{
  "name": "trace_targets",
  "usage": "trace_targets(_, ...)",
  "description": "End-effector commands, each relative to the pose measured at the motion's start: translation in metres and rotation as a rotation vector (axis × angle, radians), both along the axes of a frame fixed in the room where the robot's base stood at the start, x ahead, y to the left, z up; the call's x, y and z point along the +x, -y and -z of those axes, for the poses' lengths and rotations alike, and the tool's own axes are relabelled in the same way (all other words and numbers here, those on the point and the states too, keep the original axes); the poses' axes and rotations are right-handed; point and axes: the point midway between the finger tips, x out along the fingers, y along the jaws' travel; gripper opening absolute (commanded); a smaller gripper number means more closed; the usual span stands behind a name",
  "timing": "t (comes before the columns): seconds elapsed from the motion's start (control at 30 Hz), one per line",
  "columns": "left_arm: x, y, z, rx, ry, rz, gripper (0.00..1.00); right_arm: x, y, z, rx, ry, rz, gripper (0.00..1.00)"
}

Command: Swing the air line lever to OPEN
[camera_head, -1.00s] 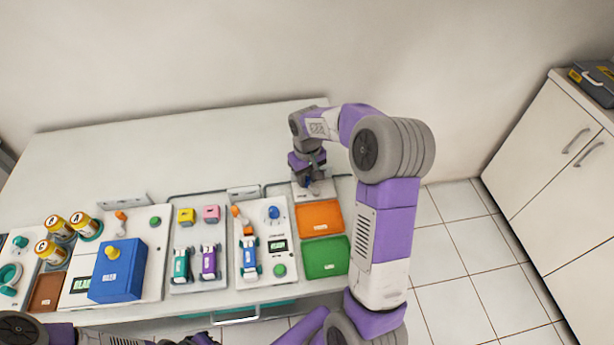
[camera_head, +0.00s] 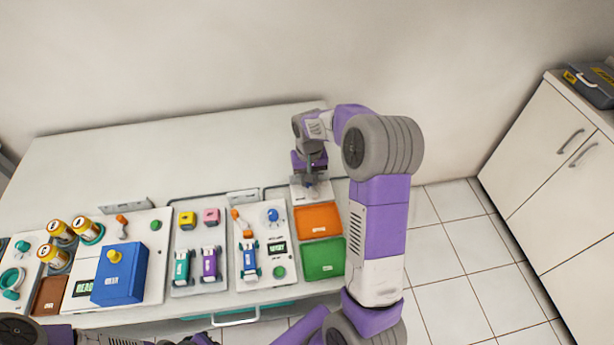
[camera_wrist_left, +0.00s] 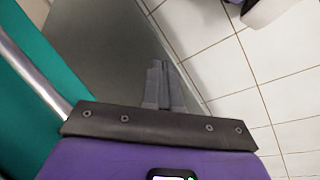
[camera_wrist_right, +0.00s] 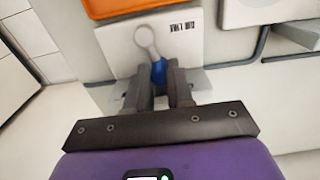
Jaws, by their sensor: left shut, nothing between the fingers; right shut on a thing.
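The air line lever shows in the right wrist view on a small white plate (camera_wrist_right: 185,42). It has a pale round end (camera_wrist_right: 145,36) with a stem running down to a blue handle (camera_wrist_right: 158,70). My right gripper (camera_wrist_right: 165,80) is shut on the blue handle, its fingers on either side. In the head view the right gripper (camera_head: 311,186) is over the white plate behind the orange tray, hiding most of the lever. The plate's printed label is too small to read. My left gripper (camera_wrist_left: 163,80) is shut and empty, over dark grey and tiled floor.
An orange tray (camera_head: 318,221) and a green tray (camera_head: 324,258) lie in front of the lever plate. To their left are a panel with a blue knob (camera_head: 273,215), toy-like carts and a blue box (camera_head: 120,278). The table's back is clear.

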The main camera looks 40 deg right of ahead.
Motion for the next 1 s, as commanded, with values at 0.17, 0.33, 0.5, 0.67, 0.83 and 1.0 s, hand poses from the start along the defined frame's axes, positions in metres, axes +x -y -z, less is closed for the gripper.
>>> trace_targets(0.17,0.0,0.0,-0.0055,0.0,0.0,0.0,0.0,-0.0007,0.0035,-0.0012,0.0,0.0,0.094,0.0)
trace_targets(0.33,0.0,0.0,-0.0077,0.0,0.0,0.0,0.0,-0.0013,0.0055,-0.0007,0.0,0.001,0.147,0.0)
trace_targets(0.5,0.0,0.0,-0.0082,0.0,0.0,0.0,0.0,-0.0015,0.0063,-0.0004,-0.001,0.002,0.169,0.0)
trace_targets(0.67,0.0,0.0,-0.0081,0.0,0.0,0.0,0.0,-0.0015,0.0063,-0.0003,-0.001,0.002,0.172,0.0)
trace_targets(0.83,0.0,0.0,-0.0081,0.0,0.0,0.0,0.0,-0.0014,0.0063,-0.0003,0.0,0.002,0.171,0.0)
trace_targets(1.0,0.0,0.0,-0.0081,0.0,0.0,0.0,0.0,-0.0015,0.0063,-0.0003,-0.001,0.002,0.17,0.44)
